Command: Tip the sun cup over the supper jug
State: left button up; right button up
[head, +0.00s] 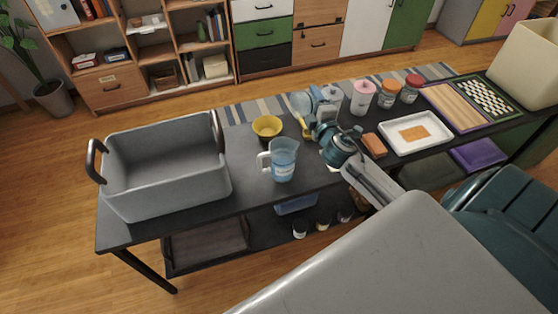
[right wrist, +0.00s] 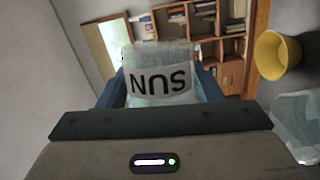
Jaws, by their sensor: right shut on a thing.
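The sun cup (right wrist: 158,78) is pale and see-through, with a white label whose letters show large in the right wrist view. My right gripper (head: 318,112) is shut on it, with blue fingers on both sides of it. In the head view the cup (head: 300,103) is held up over the table, behind and to the right of the jug and apart from it. The supper jug (head: 284,163) is clear with blue contents, a pale label and a handle on its left. It stands upright on the table; part of it shows in the right wrist view (right wrist: 298,122). My left gripper is out of view.
A yellow bowl (head: 267,127) stands behind the jug. A grey bin (head: 165,190) fills the table's left end. Several lidded jars (head: 388,94), an orange-brown block (head: 374,145) and a white tray (head: 390,142) are to the right. The dark table (head: 245,190) is bare in front of the jug.

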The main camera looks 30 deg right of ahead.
aim_at(324, 92)
jog(key=shift+d+r+m, duration=0.1)
jog(key=shift+d+m, duration=0.1)
jog(key=shift+m, duration=0.2)
jog(key=shift+a, duration=0.1)
jog(key=shift+r, duration=0.25)
jog(key=d+r+m+p, duration=0.1)
jog(key=m, duration=0.1)
jog(key=d+r+m, duration=0.1)
jog(key=shift+s+d+m+p, duration=0.2)
jog(key=shift+m+p, duration=0.15)
jog(key=shift+m, duration=0.05)
jog(key=shift+d+r+m+g+y, duration=0.3)
jog(key=shift+d+m, duration=0.05)
jog(key=shift+m, duration=0.35)
